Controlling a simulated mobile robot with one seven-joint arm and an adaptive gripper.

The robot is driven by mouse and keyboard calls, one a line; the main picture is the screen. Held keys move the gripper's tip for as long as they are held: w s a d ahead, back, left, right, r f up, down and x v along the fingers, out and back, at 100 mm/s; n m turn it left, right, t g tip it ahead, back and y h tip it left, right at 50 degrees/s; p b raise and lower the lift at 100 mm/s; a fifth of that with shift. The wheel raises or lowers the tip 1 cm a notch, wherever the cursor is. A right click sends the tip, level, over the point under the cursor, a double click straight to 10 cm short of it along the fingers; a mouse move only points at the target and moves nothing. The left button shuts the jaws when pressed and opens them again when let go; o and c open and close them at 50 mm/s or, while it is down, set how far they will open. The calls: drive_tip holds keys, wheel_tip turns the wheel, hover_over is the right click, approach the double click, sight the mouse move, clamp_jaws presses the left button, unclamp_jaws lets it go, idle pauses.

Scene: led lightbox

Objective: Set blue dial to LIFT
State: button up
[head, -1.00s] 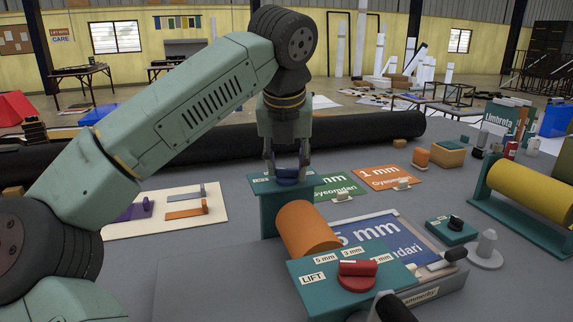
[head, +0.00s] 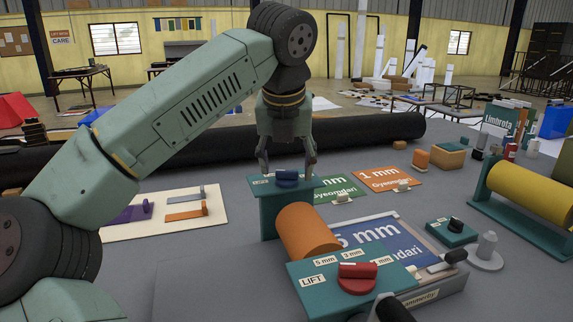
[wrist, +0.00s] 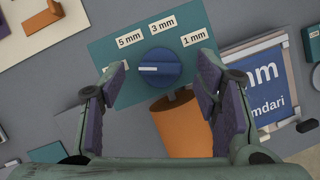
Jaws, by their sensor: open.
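The blue dial (head: 287,178) sits on top of a teal stand (head: 270,211), behind the orange roller (head: 306,231). In the wrist view the blue dial (wrist: 158,67) shows a white pointer line aimed to the left of the picture. Labels "5 mm", "3 mm" and "1 mm" stand around its far side on the teal plate (wrist: 112,50). No LIFT label reads clearly there; my left finger covers part of the plate's left side. My gripper (head: 288,171) is open and empty above the dial, its fingers apart on either side of it (wrist: 162,88).
A red dial (head: 357,277) with its own LIFT label stands on a nearer teal panel. A blue sign panel (head: 385,243) lies right of the orange roller. A yellow roller (head: 530,196) stands at the right. A long black tube (head: 370,129) lies behind.

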drive_tip(key=v, duration=1.1)
drive_tip(key=shift+r, duration=0.15)
drive_tip(key=shift+s, duration=0.15)
